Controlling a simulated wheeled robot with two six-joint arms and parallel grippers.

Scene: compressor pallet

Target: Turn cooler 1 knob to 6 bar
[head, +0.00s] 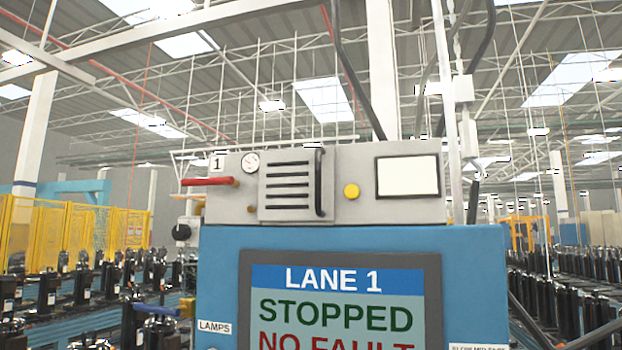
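A grey cooler box (236,206) marked 1 sits on top of a blue cabinet (222,262) in the head view. On its front are a small round gauge (250,162), a slotted panel (287,186) with a black upright handle (319,182), and a round yellow knob (351,191). A red lever (208,181) sticks out to the left. A round black knob (181,232) shows lower left, beside the cabinet. I cannot tell which knob sets the pressure, and the gauge reading is too small to read. Neither gripper is in view.
The cabinet's screen (338,300) reads LANE 1, STOPPED, NO FAULT. A pale blank panel (407,176) is at the cooler's right. Rows of black compressors stand on both sides. A yellow fence (80,233) is at left. Cables and posts rise behind the cooler.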

